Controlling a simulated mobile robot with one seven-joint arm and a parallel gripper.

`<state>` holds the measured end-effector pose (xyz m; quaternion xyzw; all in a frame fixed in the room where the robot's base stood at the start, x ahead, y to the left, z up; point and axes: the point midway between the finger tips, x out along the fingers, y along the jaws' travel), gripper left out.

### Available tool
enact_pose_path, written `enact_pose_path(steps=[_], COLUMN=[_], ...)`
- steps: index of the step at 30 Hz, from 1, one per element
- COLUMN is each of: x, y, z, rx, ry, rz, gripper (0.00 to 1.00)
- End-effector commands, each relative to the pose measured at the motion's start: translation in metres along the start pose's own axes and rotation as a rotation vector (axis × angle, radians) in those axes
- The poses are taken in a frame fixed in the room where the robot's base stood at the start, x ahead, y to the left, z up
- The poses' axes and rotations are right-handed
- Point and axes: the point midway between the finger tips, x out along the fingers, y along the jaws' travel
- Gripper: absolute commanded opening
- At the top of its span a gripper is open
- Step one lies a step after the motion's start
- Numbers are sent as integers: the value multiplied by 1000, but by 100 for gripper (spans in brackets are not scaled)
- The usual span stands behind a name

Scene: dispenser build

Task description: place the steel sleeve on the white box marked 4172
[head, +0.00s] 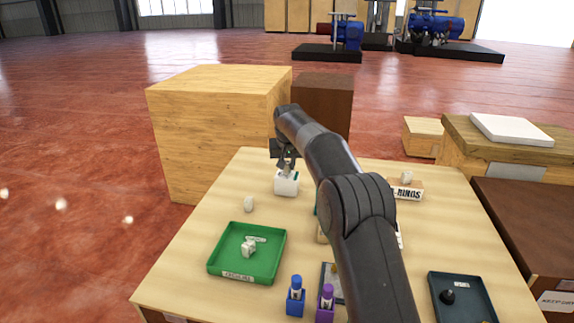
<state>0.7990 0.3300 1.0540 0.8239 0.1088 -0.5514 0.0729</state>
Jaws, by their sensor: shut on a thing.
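My gripper (285,163) is at the far side of the light wooden table, above a small white box (287,188). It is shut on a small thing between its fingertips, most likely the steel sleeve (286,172). The held thing is tiny and partly hidden by the fingers. It is right at the top of the white box; I cannot tell whether it touches. The box has a dark green patch near its top, and no number on it is readable from here.
A green tray (219,264) holds small pale pieces. Blue (296,300) and purple (326,305) bottles stand in front. A dark tray (487,309) is at right, a labelled block (408,193) behind. My arm hides the table's middle.

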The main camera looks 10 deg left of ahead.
Motion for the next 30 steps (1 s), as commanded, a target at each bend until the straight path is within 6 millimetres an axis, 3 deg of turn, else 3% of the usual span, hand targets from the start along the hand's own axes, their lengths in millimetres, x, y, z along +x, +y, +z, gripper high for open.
enact_pose_path(steps=[11, 12, 19, 30], x=[4, 5, 4, -3], y=[0, 0, 0, 0], z=[1, 2, 2, 0], rx=[0, 0, 0, 0], ry=[2, 1, 2, 3], rz=[0, 0, 0, -1], gripper=[0, 24, 43, 45])
